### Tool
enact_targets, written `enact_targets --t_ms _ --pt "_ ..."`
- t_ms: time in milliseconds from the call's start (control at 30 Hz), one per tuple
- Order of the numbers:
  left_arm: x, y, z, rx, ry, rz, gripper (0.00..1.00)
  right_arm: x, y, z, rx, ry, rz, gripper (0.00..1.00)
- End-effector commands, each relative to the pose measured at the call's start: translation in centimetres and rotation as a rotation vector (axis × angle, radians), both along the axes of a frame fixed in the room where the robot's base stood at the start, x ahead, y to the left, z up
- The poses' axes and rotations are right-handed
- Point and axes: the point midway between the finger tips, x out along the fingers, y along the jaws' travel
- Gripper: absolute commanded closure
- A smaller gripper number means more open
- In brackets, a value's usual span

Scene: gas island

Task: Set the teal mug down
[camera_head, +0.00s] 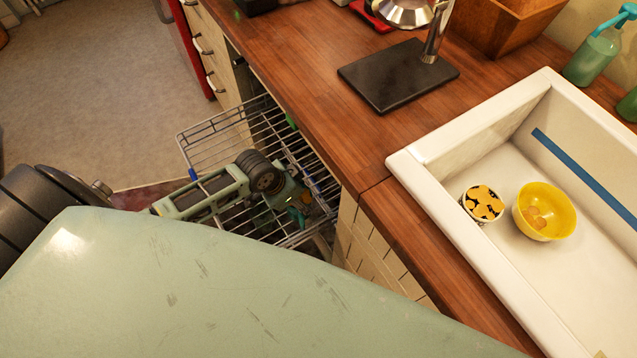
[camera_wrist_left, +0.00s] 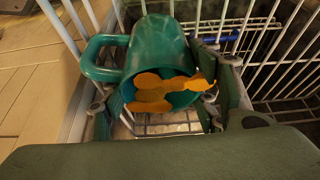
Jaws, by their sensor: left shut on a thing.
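The teal mug (camera_wrist_left: 157,48) fills the middle of the left wrist view, tilted with its mouth toward the camera and its handle to the left. Orange patches show at its mouth. My left gripper (camera_wrist_left: 160,100) is shut on the mug, one finger on each side. In the head view my left gripper (camera_head: 296,208) is over the wire rack (camera_head: 192,153), and the mug is mostly hidden by it. I cannot tell whether the mug touches the rack wires. My right gripper is not in view.
The wire rack is pulled out beside the wooden counter (camera_head: 320,130), whose edge is close on the right. A white sink (camera_head: 520,155) holds a yellow bowl (camera_head: 548,197) and a patterned cup (camera_head: 481,205). A lamp base (camera_head: 395,75) stands on the counter.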

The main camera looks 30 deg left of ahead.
Motion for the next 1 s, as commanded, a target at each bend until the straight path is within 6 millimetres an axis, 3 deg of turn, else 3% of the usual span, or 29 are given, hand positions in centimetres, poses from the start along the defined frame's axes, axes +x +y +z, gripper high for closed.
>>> enact_targets --t_ms 33,267,500,600,967,1000 --pt "1.5 -0.7 0.7 -0.005 -0.015 0.0 0.85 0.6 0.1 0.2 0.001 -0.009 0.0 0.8" --pt "3.2 -1.7 0.5 -0.003 -0.011 0.0 0.85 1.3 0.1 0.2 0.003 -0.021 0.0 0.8" --pt "6.4 -3.6 0.6 -0.004 -0.012 0.0 0.85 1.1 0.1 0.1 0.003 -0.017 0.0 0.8" --pt "6.0 -3.3 -0.6 0.0 -0.007 0.0 0.85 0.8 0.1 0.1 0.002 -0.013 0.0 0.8" --pt "6.0 -3.3 -0.9 -0.001 -0.01 0.0 0.85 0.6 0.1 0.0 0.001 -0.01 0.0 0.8" --pt "6.0 -3.3 -1.0 -0.001 -0.008 0.0 0.43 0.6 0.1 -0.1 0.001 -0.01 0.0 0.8"
